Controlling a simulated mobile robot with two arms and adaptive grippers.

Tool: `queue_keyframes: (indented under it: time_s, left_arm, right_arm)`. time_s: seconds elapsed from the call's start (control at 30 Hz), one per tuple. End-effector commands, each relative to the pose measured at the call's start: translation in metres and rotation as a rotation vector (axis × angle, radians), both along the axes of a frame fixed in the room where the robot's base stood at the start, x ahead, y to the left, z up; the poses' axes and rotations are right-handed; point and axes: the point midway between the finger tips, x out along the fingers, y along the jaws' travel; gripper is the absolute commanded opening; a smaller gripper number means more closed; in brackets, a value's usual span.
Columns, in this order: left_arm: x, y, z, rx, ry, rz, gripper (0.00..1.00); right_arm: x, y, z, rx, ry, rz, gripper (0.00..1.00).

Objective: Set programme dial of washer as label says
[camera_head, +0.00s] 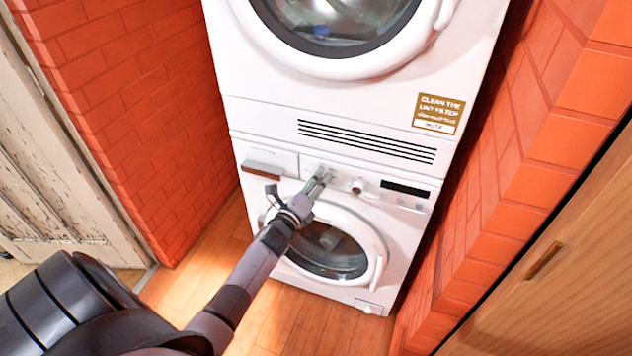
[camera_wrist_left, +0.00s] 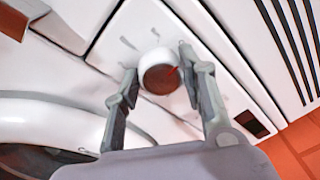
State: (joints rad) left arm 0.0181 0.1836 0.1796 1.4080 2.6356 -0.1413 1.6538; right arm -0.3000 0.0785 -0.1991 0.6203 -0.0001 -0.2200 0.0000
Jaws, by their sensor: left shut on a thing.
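The washer (camera_head: 262,206) is the lower white machine, with a round glass door. Its programme dial (camera_wrist_left: 160,72) shows in the left wrist view as a white knob with a brown-red face and faint grey marks around it. My left gripper (camera_wrist_left: 158,64) has one finger on each side of the dial and is shut on it. In the head view my left gripper (camera_head: 325,175) is at the control panel and covers the dial. A brown and white label (camera_head: 438,113) on the upper machine reads "CLEAN THE LINT FILTER"; its smaller lines are hard to read. My right gripper is out of view.
A small round knob (camera_head: 357,187) and a dark display (camera_head: 405,188) lie right of my gripper. The dryer-like upper machine (camera_head: 260,80) stands above. Brick walls (camera_head: 140,90) close in both sides. A wooden door (camera_head: 575,260) is at the right; floor is free at left.

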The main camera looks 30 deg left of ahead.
Motion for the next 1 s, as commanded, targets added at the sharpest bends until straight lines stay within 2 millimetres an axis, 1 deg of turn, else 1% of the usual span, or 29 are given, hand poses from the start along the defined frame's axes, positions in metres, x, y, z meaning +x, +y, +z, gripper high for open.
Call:
queue_keyframes:
  time_s: [0.17, 0.37, 1.0]
  left_arm:
    - [0.000, 0.000, 0.000, 0.037, 0.010, 0.000, 0.10]
    - [0.000, 0.000, 0.001, 0.146, 0.037, 0.000, 0.10]
    - [0.000, -0.002, 0.003, 0.720, 0.176, 0.000, 0.10]
  right_arm:
    - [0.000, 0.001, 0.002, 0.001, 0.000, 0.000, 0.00]
    - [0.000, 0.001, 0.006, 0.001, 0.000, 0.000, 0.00]
    - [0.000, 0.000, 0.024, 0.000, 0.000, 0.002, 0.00]
